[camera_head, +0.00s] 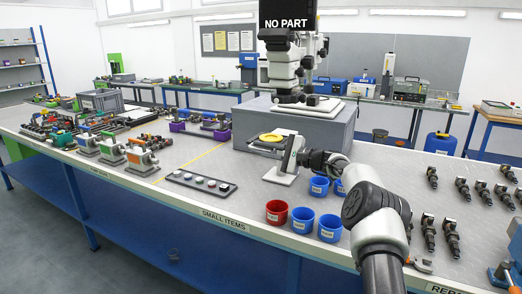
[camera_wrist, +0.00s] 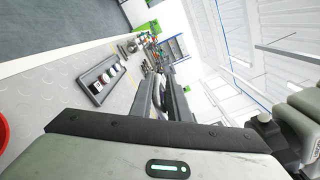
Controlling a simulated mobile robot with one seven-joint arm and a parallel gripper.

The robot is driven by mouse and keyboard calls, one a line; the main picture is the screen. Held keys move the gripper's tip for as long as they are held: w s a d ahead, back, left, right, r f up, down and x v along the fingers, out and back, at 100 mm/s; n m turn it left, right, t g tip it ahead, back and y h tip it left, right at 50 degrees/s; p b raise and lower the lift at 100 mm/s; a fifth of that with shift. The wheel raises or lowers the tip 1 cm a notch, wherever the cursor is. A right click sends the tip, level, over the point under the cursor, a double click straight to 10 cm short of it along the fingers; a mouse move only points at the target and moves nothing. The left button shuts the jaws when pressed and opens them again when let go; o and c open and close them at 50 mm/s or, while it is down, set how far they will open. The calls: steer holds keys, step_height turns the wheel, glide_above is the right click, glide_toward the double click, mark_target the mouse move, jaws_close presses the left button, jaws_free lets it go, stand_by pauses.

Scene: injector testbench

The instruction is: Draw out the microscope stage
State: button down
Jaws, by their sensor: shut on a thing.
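The microscope (camera_head: 290,75) stands on a grey block, with a dark screen reading "NO PART" above it. In the wrist view my two dark fingers (camera_wrist: 165,90) point away from the camera with a narrow gap. What lies between their tips is too small to make out there.
A red cup (camera_head: 277,212) and several blue cups (camera_head: 302,222) stand in front of the block, near my arm. A dark tray of small round parts (camera_head: 201,183) lies to the left. Injectors (camera_head: 451,238) lie at the right. The bench between tray and block is clear.

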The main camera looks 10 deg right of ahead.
steer(key=shift+s+f, duration=0.1)
steer(key=shift+f, duration=0.45)
steer(key=c, duration=1.8)
jaws_free()
steer(key=shift+d, duration=0.1)
steer(key=shift+c, duration=0.2)
steer(key=shift+r, duration=0.3)
steer(key=v, duration=1.7)
